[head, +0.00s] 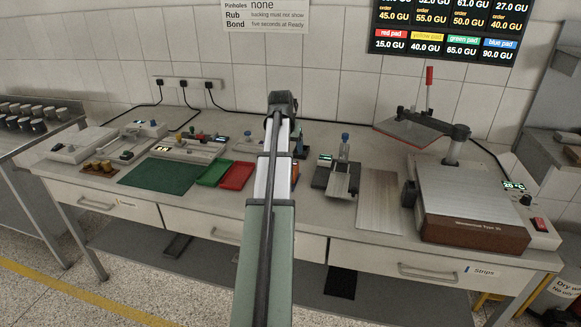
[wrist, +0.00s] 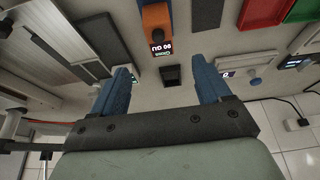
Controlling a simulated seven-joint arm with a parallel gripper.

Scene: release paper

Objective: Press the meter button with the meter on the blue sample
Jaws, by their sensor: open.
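The orange meter (wrist: 157,17) shows at the top of the wrist view, with a lit display (wrist: 161,48) that appears to read 90 GU. A small blue-grey patch lies at its far end by the picture's top edge, and I cannot tell whether it is the blue sample or part of the meter. I cannot make out the button clearly. My gripper (wrist: 159,67) is open and empty, its two blue fingers spread below the meter in the picture and apart from it. In the head view my arm hides most of the gripper and the meter.
A small black block (wrist: 171,76) shows between the fingers. A red tray (head: 237,176) and a green tray (head: 213,172) lie left of my arm, beside a green mat (head: 160,176). A device with a blue-capped bottle (head: 344,138) and a large press (head: 470,195) stand right.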

